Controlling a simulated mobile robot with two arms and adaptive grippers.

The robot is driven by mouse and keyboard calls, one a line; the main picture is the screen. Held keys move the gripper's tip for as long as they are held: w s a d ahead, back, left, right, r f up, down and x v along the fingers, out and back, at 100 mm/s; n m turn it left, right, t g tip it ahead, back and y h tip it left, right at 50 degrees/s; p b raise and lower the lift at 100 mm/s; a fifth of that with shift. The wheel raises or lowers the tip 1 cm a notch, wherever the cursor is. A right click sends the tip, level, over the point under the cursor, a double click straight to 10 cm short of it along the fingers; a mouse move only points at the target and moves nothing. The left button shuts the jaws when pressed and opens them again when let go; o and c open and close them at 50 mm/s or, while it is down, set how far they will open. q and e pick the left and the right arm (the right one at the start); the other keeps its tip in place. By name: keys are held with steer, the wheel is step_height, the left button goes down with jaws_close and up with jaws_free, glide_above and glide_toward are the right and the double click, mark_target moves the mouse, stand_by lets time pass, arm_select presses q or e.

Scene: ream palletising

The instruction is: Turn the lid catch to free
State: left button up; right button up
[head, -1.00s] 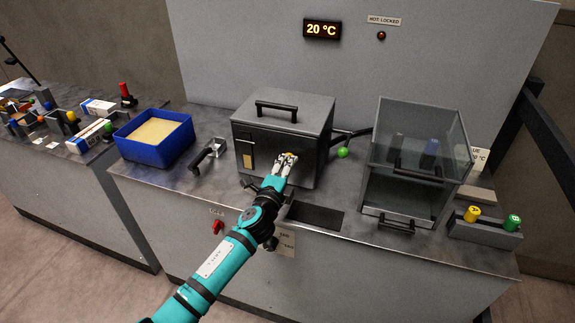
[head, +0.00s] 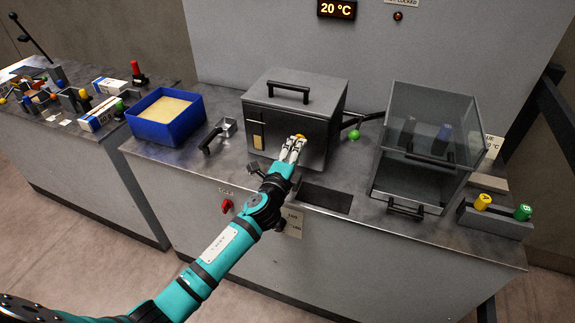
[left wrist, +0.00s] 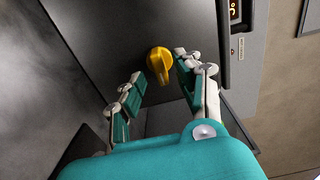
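The grey box (head: 285,98) with a black handle on its closed lid stands on the metal bench. Its yellow catch (left wrist: 159,63) is a knob on the front face; in the head view only a bit of the catch (head: 300,137) shows above my fingers. My left gripper (head: 292,150) is at the box's front. In the left wrist view my left gripper (left wrist: 157,75) has its fingers apart, with the catch between and just beyond the tips. I see a gap between catch and fingers. My right gripper is not in view.
A blue tray (head: 147,129) of pale material stands to the left. A clear-walled box (head: 440,110) stands to the right, and a green ball-ended lever (head: 354,135) is beside the grey box.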

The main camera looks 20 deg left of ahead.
arm_select(q)
steer(key=s, duration=1)
steer(key=shift+a, duration=0.15)
steer(key=shift+s, duration=0.1)
